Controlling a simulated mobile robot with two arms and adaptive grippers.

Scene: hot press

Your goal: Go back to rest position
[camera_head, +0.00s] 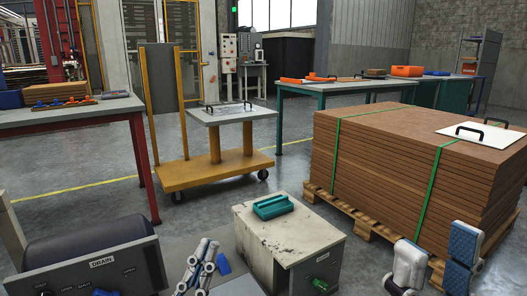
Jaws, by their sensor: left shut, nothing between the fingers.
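My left gripper (207,268) is low in the head view, left of a worn white cabinet (262,245). Its grey finger links and a blue pad show. It is shut and holds nothing. My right gripper (436,258) is at the lower right, in front of the pallet stack. Its two fingers with blue pads stand apart, with nothing seen between them. The lower parts of both arms are cut off by the frame edge.
A teal block (273,206) lies on the cabinet. A strapped stack of brown boards (385,172) on a pallet stands at the right, with a white handled plate (481,134) on top. A yellow cart (192,176) stands behind. A dark machine with a "DRAIN" panel (97,266) is at lower left.

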